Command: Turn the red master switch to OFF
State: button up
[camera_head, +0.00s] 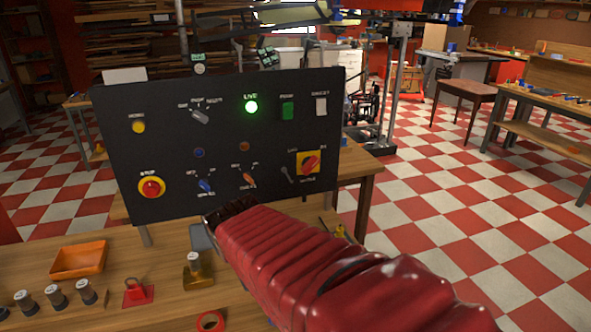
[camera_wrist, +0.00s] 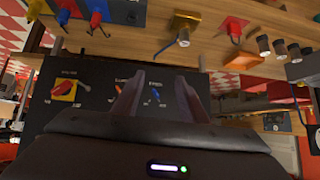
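The red master switch (camera_head: 310,163) is a red rotary handle on a yellow square plate, low on the right of the black panel (camera_head: 225,125). Its handle sits at a slant, and the small labels around it are too blurred to read. In the wrist view, the switch (camera_wrist: 66,88) shows upside down, left of my fingers. My gripper (camera_wrist: 158,88) is open and empty, its two fingers apart, with the blue selector (camera_wrist: 155,95) seen between them. In the head view, my red-sleeved arm reaches in from the lower right.
A green LIVE lamp (camera_head: 251,107) is lit on the panel. A red stop button (camera_head: 151,187), a blue knob (camera_head: 205,185) and an orange knob (camera_head: 248,178) share the panel's lower part. An orange tray (camera_head: 79,259) and several small parts lie on the wooden bench in front.

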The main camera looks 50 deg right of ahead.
jog(key=w+d+m+t+h, duration=0.2)
jog(key=w+d+m, duration=0.15)
jog(key=d, duration=0.95)
jog(key=m+t+h, duration=0.3)
jog(key=m+t, duration=0.2)
jog(key=m, duration=0.1)
send_near(311, 168)
jog(key=v, duration=0.5)
jog(key=shift+w, duration=0.1)
jog(key=x, duration=1.3)
jog(key=shift+w+d, duration=0.25)
jog(key=shift+w, duration=0.05)
